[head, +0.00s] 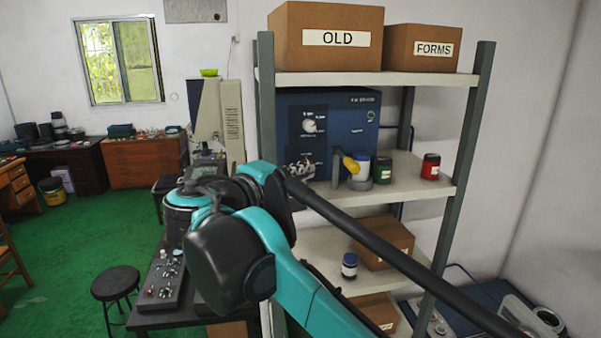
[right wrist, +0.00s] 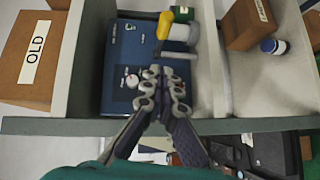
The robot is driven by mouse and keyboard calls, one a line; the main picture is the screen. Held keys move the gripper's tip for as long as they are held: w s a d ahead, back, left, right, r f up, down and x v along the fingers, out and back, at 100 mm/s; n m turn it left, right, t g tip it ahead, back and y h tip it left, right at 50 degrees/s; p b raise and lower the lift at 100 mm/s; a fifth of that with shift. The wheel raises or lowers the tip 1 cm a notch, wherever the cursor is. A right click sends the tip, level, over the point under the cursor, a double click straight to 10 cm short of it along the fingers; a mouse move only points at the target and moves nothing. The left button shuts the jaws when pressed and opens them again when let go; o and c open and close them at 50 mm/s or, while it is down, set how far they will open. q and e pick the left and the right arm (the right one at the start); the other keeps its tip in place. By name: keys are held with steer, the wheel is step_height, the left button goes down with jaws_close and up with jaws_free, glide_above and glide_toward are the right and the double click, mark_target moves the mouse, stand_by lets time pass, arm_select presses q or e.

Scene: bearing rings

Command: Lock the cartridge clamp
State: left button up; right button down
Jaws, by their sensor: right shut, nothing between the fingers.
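A blue machine (head: 345,115) with a white dial stands on the middle shelf. At its right front is the cartridge clamp with a yellow lever (head: 349,163), which slants upward to the left. In the right wrist view the yellow lever (right wrist: 165,23) and cartridge (right wrist: 181,34) show near the top. My right gripper (head: 302,166) is shut and empty in front of the machine, left of the lever and apart from it. It also shows in the wrist view (right wrist: 163,75). My left gripper is out of view.
A green jar (head: 384,171) and a red jar (head: 431,167) stand right of the clamp on the shelf (head: 400,190). Boxes marked OLD (head: 335,18) and FORMS (head: 432,45) are above. A grey shelf post (head: 455,190) stands at the front right.

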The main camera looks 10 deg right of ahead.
mark_target(345, 164)
steer(key=w+d, duration=0.1)
steer(key=d, duration=0.1)
steer(key=w+d+p, duration=0.1)
steer(key=w+d, duration=0.1)
steer(key=d, duration=0.1)
steer(key=w+d+f, duration=0.1)
steer(key=d, duration=0.2)
steer(key=shift+w+f, duration=0.1)
steer(key=shift+w, duration=0.15)
